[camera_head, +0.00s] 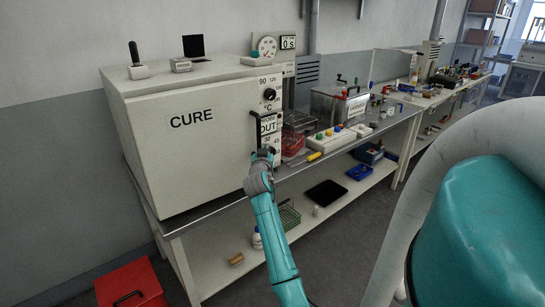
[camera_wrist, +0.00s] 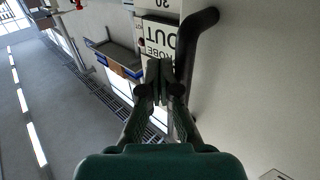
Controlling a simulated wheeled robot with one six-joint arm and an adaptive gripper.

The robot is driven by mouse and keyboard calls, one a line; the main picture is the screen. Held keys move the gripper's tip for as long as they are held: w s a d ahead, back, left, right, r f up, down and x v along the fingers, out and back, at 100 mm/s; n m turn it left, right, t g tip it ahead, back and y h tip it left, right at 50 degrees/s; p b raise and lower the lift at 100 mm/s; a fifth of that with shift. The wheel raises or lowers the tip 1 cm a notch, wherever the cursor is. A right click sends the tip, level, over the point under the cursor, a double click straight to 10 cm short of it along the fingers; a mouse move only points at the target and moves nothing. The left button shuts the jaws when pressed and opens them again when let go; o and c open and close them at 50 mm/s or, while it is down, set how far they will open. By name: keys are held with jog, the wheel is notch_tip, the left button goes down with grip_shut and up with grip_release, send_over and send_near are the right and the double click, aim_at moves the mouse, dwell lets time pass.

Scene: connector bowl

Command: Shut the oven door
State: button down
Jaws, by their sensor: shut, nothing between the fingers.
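The oven is a large white box with "CURE" on its broad front door (camera_head: 185,140), on the left part of the bench. Its black bar handle (camera_head: 254,130) stands upright at the door's right edge and shows large in the wrist view (camera_wrist: 192,45). The door looks flush or nearly so; I cannot tell if a small gap remains. My gripper (camera_head: 264,152) is shut and empty near the handle's lower end. In the wrist view its fingertips (camera_wrist: 160,72) lie just left of the handle; I cannot tell whether they touch it.
The panel with a black knob (camera_head: 269,94) is right of the door. A wire rack (camera_head: 300,122), a block with coloured knobs (camera_head: 330,138) and a clear-sided box (camera_head: 340,102) stand farther right. A red box (camera_head: 130,283) is on the floor at lower left. The aisle floor (camera_head: 345,245) is clear.

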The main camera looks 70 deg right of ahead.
jog(key=shift+w+d+n+t, duration=0.3)
jog(key=shift+w+d+t, duration=0.1)
jog(key=shift+w+d, duration=0.3)
jog(key=v, duration=1.2)
jog(key=shift+r, duration=0.2)
